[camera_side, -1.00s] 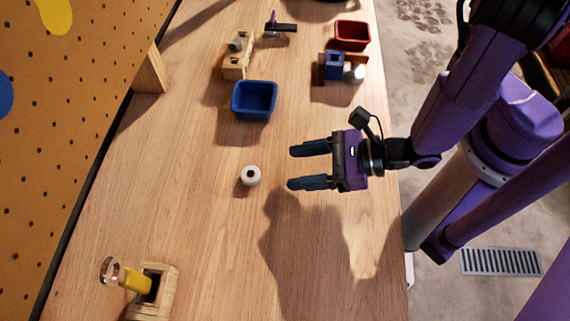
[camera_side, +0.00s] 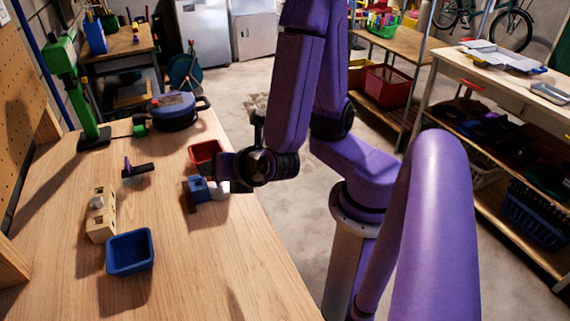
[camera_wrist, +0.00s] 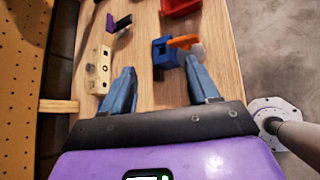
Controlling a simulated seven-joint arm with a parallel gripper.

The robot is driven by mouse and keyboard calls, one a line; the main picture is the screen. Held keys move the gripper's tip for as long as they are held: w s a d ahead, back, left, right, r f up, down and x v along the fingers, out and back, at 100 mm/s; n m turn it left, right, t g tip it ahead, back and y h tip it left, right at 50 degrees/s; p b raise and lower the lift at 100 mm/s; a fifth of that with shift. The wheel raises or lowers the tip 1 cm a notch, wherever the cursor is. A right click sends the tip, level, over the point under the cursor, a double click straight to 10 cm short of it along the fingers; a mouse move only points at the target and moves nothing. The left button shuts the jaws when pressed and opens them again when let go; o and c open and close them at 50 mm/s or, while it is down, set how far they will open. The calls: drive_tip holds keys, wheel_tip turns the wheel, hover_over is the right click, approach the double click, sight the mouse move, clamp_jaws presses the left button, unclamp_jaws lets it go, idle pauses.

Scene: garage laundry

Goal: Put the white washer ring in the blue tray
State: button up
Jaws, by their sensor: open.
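The blue tray (camera_side: 130,251) sits on the wooden bench at the lower left of the side view and looks empty.
A blue block (camera_side: 198,188) with a white piece (camera_side: 220,190) beside it and a red bin (camera_side: 206,153) stand near the bench's right edge. A pale holed block (camera_side: 101,216) stands behind the tray. A purple-and-black tool (camera_side: 137,169) and a blue pot (camera_side: 175,111) are farther back.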

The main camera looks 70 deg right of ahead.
drive_tip(key=s+d+r+m+g+y, duration=0.1)
drive_tip(key=s+m+g+y, duration=0.1)
drive_tip(key=s+m+g, duration=0.3)
drive_tip(key=s+d+r+m+g+y, duration=0.1)
drive_tip(key=s+d+m+g+y, duration=0.1)
drive_tip(key=s+m+g, duration=0.2)
drive_tip(key=s+m, duration=0.3)
drive_tip(key=shift+r+g, duration=0.3)
drive_tip(key=shift+g, duration=0.1)
drive_tip(key=shift+o, duration=0.6)
drive_tip(key=shift+s+a+r+m+y, duration=0.2)
drive_tip(key=shift+a+m+y, duration=0.1)
drive_tip(key=shift+m+y, duration=0.15)
drive_tip(key=w+a+r+n, duration=0.1)
drive_tip(key=w+a+n, duration=0.25)
drive_tip(key=a, duration=0.75)
drive_tip(key=w+a+r+n, duration=0.15)
drive_tip(key=w+a, duration=0.25)
drive_tip(key=a, duration=0.6)
drive_tip(key=w+a+r+n, duration=0.1)
drive_tip(key=w+a+n, duration=0.3)
drive_tip(key=a, duration=0.7)
drive_tip(key=shift+m, duration=0.25)
drive_tip(key=f, duration=1.7)
drive_tip(key=shift+w+d+f, duration=0.2)
drive_tip(key=shift+f, duration=0.05)
